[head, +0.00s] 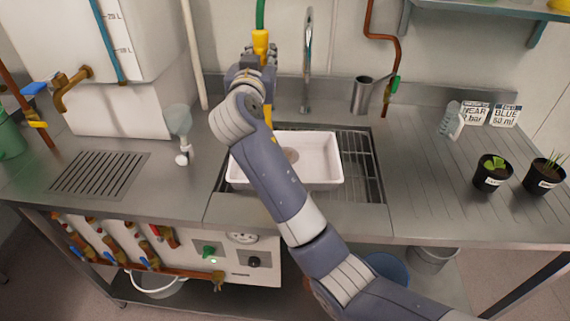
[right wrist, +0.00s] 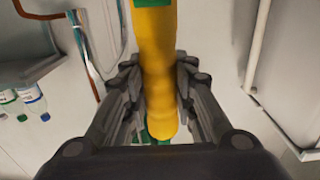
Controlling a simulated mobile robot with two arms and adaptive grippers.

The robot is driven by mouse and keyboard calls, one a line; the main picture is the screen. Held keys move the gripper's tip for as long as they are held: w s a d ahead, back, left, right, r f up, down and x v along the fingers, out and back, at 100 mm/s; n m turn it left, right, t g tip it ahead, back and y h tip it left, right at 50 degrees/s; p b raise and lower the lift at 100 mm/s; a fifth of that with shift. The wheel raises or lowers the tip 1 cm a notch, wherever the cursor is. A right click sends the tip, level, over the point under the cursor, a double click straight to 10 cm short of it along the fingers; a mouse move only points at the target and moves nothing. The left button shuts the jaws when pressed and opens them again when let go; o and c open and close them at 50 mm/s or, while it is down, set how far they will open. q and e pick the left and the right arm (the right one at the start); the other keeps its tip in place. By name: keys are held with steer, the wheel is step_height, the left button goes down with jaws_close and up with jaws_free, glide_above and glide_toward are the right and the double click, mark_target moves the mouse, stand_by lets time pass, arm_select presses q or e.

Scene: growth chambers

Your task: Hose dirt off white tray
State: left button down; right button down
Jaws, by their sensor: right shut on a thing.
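The white tray (head: 322,160) lies over the sink's drain rack (head: 365,165). A brownish patch (head: 291,155) shows on its floor, partly hidden by my right arm. My right gripper (head: 258,58) is up behind the tray near the back wall. It is shut on the yellow hose nozzle (head: 261,40), with the green hose (head: 260,14) running up from it. In the right wrist view the yellow nozzle (right wrist: 157,60) stands upright between the fingers of my right gripper (right wrist: 157,95). No water shows coming from it. My left gripper is not in view.
A tall faucet (head: 308,60) and a metal cup (head: 362,95) stand behind the sink. Two potted plants (head: 492,173) (head: 544,174) and signs (head: 505,115) are at right. A funnel-like vessel (head: 179,125) stands left of the tray. The right counter's front is clear.

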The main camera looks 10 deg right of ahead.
steer(key=shift+w+d+f, duration=0.1)
steer(key=shift+w+d, duration=1.1)
steer(key=shift+w, duration=0.25)
steer(key=shift+s, duration=0.1)
stand_by(0.4)
